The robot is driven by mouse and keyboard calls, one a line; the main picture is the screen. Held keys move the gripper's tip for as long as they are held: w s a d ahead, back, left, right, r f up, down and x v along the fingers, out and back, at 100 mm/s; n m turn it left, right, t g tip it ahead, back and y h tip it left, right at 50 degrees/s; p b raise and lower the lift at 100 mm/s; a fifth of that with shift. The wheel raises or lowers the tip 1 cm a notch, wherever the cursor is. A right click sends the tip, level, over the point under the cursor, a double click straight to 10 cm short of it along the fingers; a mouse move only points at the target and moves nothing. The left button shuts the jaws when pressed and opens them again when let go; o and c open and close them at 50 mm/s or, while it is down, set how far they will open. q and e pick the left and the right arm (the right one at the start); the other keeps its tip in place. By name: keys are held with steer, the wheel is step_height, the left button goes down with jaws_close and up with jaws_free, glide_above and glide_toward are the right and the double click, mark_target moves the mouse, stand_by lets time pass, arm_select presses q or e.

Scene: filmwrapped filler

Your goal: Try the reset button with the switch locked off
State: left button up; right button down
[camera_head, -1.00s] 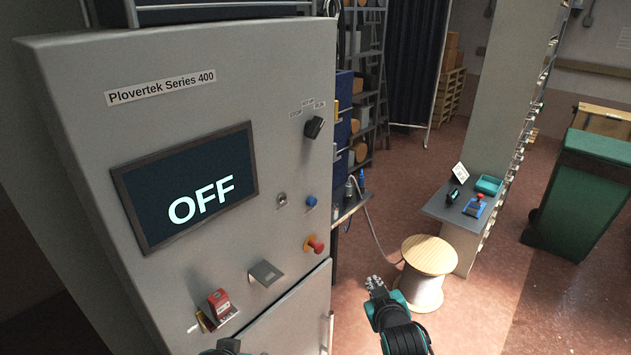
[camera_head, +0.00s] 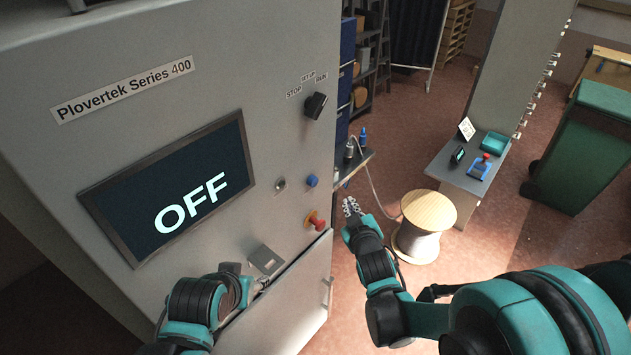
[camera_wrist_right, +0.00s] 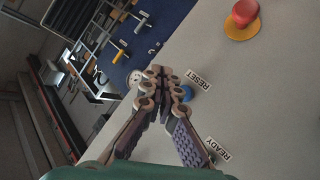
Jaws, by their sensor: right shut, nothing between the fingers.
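The grey cabinet's screen (camera_head: 172,187) reads OFF. The blue reset button (camera_head: 312,181) is on the panel right of the screen; in the right wrist view the button (camera_wrist_right: 187,93), beside a RESET label, is partly covered by my fingers. My right gripper (camera_head: 351,207) is shut and empty, right of the panel and below the button; its fingertips (camera_wrist_right: 165,78) show in the wrist view. Contact with the button cannot be told. My left gripper (camera_head: 262,284) is low by the cabinet, its jaws unclear. The locked switch is hidden behind my left arm.
A black selector knob (camera_head: 315,105) sits above the button, and a red stop button on a yellow disc (camera_head: 317,220) below it. A wooden-topped spool (camera_head: 428,211) stands on the floor to the right, near a small grey table (camera_head: 447,166).

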mark_target(317, 182)
steer(key=w+a, duration=0.5)
steer(key=a, duration=0.2)
stand_by(0.3)
steer(key=shift+w+a, duration=0.15)
steer(key=shift+w, duration=0.05)
stand_by(1.2)
steer(key=shift+w+a, duration=0.15)
steer(key=shift+a, duration=0.1)
steer(key=shift+w+a, duration=0.5)
steer(key=shift+a, duration=0.2)
stand_by(1.2)
steer(key=shift+s+d, duration=0.1)
steer(key=shift+d, duration=0.05)
steer(key=shift+s+d+b, duration=0.45)
steer(key=shift+s+d, duration=0.2)
steer(key=shift+d, duration=0.25)
